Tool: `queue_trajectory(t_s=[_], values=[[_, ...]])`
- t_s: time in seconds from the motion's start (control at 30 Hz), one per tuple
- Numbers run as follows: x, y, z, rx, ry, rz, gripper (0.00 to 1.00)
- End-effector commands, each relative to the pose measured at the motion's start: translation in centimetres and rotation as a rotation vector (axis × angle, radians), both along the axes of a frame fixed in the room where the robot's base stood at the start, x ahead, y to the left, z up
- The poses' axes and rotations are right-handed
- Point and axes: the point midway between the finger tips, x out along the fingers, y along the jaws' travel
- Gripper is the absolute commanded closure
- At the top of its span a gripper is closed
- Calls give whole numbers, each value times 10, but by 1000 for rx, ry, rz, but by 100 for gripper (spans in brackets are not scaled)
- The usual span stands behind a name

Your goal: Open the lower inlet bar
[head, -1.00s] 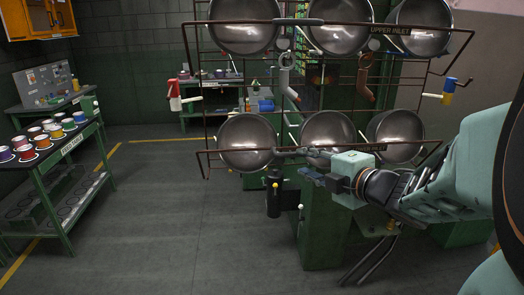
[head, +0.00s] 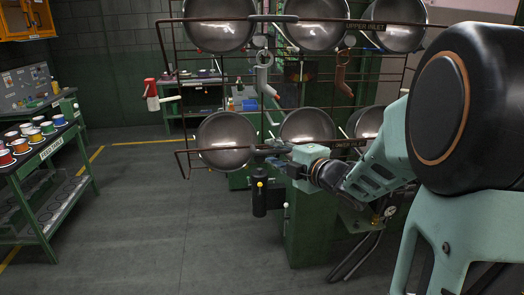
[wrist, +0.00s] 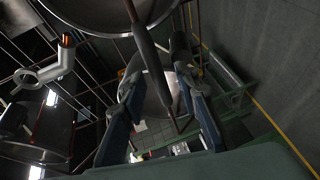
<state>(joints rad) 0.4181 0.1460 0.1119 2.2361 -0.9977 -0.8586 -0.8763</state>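The lower inlet bar (head: 215,149) is a thin brown rail in front of the lower row of pots, with a dark, thicker grip near its middle. Its label plate (head: 347,144) is partly covered by my arm. My gripper (head: 283,158) is at this grip, from the right and front. In the wrist view, the dark grip (wrist: 150,57) runs down between the two blue-grey fingers of my gripper (wrist: 160,100). The fingers are apart, with visible gaps on both sides of the grip. Whether either finger touches it is unclear.
The upper inlet bar (head: 315,23) and upper pots are above my gripper. Lower pots (head: 226,141) hang just behind the bar. A green cabinet (head: 305,225) and black cylinder (head: 259,197) stand below. Floor at left is free up to the cup table (head: 45,165).

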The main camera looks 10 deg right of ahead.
Motion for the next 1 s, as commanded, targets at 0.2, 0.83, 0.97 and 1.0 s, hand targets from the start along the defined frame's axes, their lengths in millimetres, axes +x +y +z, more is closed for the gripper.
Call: queue_trajectory(t_s=[0.2,0.83,0.97,1.0], values=[[9,4,-2,-1,0,0,71],[9,4,-2,0,0,0,100],[9,4,-2,0,0,0,100],[9,4,-2,0,0,0,100]])
